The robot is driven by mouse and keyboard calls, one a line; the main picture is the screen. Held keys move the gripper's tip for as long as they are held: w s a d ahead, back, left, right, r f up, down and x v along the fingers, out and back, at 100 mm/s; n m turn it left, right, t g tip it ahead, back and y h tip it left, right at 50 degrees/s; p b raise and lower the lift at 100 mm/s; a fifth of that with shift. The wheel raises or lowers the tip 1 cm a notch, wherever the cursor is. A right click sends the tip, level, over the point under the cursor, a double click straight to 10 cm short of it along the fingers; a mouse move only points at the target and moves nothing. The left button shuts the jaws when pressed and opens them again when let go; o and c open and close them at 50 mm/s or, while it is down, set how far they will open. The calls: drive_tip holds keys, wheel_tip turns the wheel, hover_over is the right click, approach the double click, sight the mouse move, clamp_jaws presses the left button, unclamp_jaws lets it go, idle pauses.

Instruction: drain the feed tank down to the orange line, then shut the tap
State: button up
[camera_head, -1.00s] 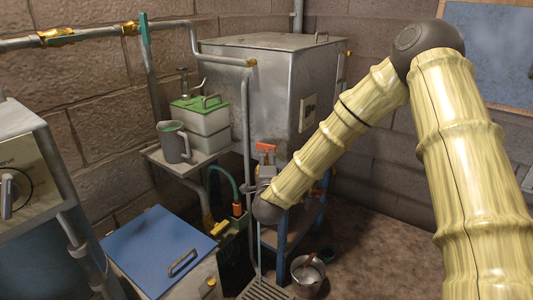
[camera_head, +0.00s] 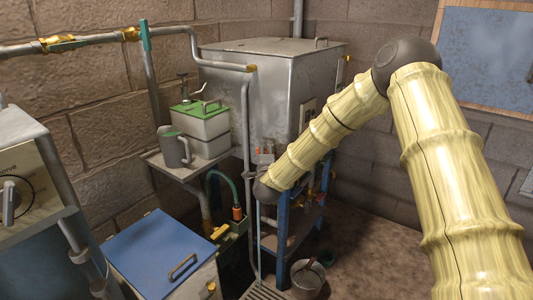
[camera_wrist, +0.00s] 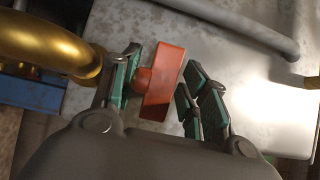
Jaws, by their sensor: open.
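The large grey metal tank (camera_head: 245,95), which looks like the feed tank, stands at the back on a blue stand. A pale gauge plate (camera_head: 307,112) is on its side, partly covered by my arm; I cannot make out an orange line or a level. In the wrist view an orange-red tap handle (camera_wrist: 158,90) lies between the fingers of my gripper (camera_wrist: 160,68). The fingers are open. The left one is close beside the handle, and I cannot tell if they touch; a gap shows on the right. In the head view my wrist hides most of the tap.
A brass pipe (camera_wrist: 50,45) curves close to the left finger. A bucket (camera_head: 307,279) stands on the floor below the stand. A blue-lidded box (camera_head: 160,250) and a shelf with a grey jug (camera_head: 174,148) are at left. Floor at right is clear.

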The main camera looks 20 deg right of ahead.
drive_tip(key=shift+c, duration=0.4)
clamp_jaws()
drive_tip(key=shift+d+n+y+b, duration=0.1)
drive_tip(key=shift+n+y+b, duration=0.35)
drive_tip(key=shift+y, duration=0.15)
drive_tip(key=n+y+b, duration=0.1)
drive_tip(key=y, duration=0.1)
drive_tip(key=shift+f+n+t+y, duration=0.1)
drive_tip(key=shift+n+t+y, duration=0.2)
drive_tip(key=shift+n+y, duration=0.1)
drive_tip(key=shift+n+g+y+b, duration=0.35)
drive_tip(key=shift+n+y+b, duration=0.8)
drive_tip(key=shift+y, duration=0.8)
drive_tip(key=shift+n+g+y+b, duration=0.35)
drive_tip(key=shift+n+y+b, duration=0.8)
drive_tip(key=shift+y, duration=0.8)
drive_tip(key=shift+r+n+g+y+p, duration=0.2)
drive_tip(key=shift+n+g+y+p, duration=0.4)
drive_tip(key=shift+n+y, duration=0.7)
drive_tip(key=shift+n+g+y+p, duration=0.3)
drive_tip(key=shift+g+y, duration=0.1)
drive_tip(key=shift+y, duration=0.2)
drive_tip(key=shift+n+g+y+p, duration=0.6)
drive_tip(key=shift+y+p, duration=0.1)
drive_tip(key=shift+p, duration=0.25)
